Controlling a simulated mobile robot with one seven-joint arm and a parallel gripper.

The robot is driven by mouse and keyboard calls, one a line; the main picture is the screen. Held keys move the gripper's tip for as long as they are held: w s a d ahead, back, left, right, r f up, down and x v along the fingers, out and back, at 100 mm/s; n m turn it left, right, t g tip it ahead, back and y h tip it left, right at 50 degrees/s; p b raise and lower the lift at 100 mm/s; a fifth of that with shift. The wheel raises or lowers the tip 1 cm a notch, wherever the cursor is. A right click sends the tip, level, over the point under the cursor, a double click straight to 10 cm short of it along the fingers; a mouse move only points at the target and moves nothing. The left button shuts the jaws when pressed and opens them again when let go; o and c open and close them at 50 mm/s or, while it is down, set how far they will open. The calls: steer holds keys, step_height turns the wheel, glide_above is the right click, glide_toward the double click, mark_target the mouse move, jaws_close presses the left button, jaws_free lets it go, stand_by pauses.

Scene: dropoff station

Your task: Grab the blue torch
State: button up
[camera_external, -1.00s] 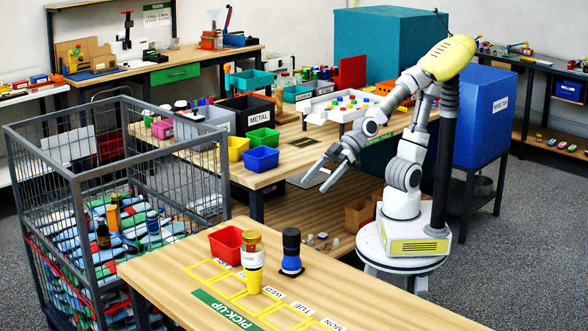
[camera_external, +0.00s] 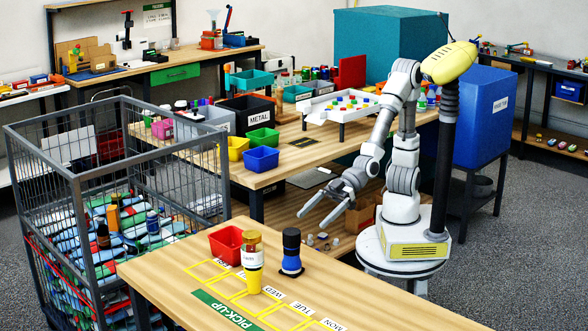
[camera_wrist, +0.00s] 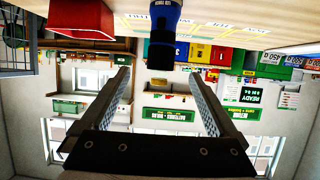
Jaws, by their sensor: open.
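The blue torch (camera_external: 291,252) stands upright on the pick-up table (camera_external: 163,268), with a black upper part and a blue lower part.
A red bin (camera_external: 226,244) stands left of the torches, also seen in the wrist view (camera_wrist: 83,18). Yellow outlined slots with day labels mark the table top. A wire cage (camera_external: 75,215) stands at the left. The table's front right is clear.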

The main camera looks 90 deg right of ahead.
mark_target(287, 244)
steer(key=x, duration=0.8)
steer(key=shift+s+f, duration=0.2)
steer(key=shift+s, duration=0.05)
steer(key=shift+b+x, duration=0.55)
steer(key=shift+x, duration=2.4)
steer(key=shift+w+r, duration=0.1)
steer(key=shift+r, duration=0.1)
jaws_close()
